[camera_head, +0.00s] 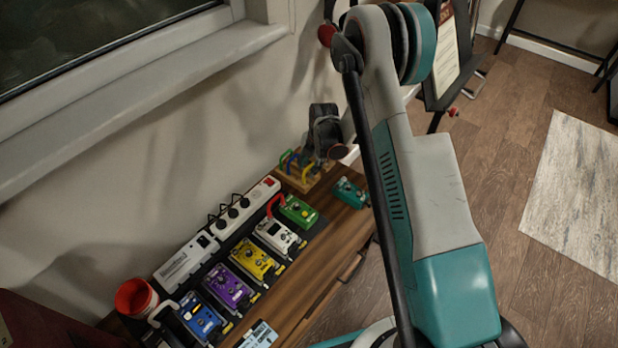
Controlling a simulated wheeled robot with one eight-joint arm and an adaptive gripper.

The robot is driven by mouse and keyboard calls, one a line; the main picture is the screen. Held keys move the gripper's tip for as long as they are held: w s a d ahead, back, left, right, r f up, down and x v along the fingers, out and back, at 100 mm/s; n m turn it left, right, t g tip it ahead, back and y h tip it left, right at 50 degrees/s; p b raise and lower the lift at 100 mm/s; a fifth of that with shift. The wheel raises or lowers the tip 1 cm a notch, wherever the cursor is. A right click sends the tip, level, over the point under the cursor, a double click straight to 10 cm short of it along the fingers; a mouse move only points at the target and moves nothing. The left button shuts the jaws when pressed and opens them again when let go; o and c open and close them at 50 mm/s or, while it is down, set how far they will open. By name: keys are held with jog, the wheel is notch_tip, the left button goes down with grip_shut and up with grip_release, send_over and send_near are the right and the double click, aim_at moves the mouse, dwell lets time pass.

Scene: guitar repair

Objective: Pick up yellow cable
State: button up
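A small wooden holder (312,182) stands at the far end of the wooden cabinet top, against the wall. Several coloured cables sit in it, and the yellow cable (291,160) shows as a small upright loop among green, blue and red ones. It is small here, and its lower part is hidden by the holder and its neighbours. My arm rises large through the right half of the picture, with its bent joint at the top.
A dark object, perhaps headphones (325,132), stands close behind and right of the holder. Several pedals, including a green one (299,211) and a teal one (350,192), lie nearby. A white power strip (232,220) runs along the wall.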

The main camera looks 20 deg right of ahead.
jog(key=shift+w+a+f, duration=0.1)
jog(key=shift+f, duration=0.7)
jog(key=shift+r, duration=0.1)
grip_shut()
